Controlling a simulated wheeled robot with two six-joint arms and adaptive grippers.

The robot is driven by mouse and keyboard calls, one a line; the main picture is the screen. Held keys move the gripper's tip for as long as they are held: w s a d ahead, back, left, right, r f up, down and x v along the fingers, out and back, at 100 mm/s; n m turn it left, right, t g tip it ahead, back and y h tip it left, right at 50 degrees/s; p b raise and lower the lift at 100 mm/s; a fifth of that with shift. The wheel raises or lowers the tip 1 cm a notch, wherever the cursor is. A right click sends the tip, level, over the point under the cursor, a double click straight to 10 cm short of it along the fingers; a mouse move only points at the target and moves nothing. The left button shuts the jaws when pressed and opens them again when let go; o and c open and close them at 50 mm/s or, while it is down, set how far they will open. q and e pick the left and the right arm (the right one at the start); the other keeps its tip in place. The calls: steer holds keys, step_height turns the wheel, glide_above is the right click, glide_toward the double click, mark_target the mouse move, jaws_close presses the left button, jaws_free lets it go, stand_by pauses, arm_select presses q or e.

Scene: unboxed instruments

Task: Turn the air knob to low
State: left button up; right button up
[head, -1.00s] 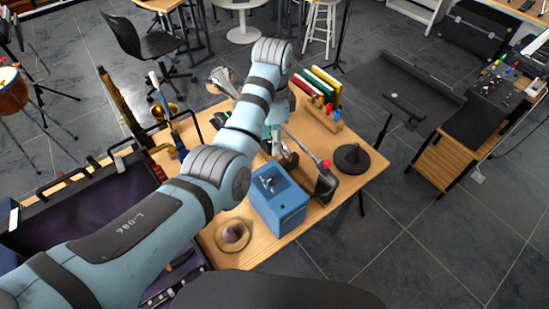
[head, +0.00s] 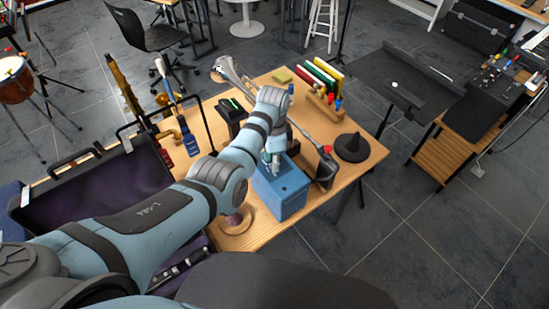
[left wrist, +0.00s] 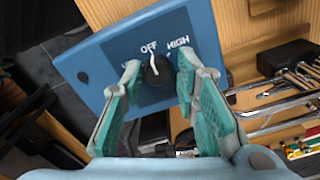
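The blue box (head: 282,200) stands near the front of the wooden table. My left gripper (head: 272,163) is over the box top. In the left wrist view the left gripper (left wrist: 159,66) is open, one finger on each side of the knob; I cannot tell if either touches it. My right gripper is not in view.
An open purple-lined case (head: 95,215) lies left. Coloured books (head: 318,78) stand at the table's back. A metal bar (left wrist: 275,128) shows beside the box.

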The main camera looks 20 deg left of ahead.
arm_select(q)
steer(key=shift+s, duration=0.15)
jaws_close()
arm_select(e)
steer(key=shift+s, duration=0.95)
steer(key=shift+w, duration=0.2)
arm_select(q)
steer(key=shift+n, duration=0.4)
steer(key=n, duration=0.4)
steer(key=shift+s, duration=0.1)
steer(key=n, duration=0.3)
steer(key=shift+n, duration=2.1)
steer(key=shift+f, duration=0.1)
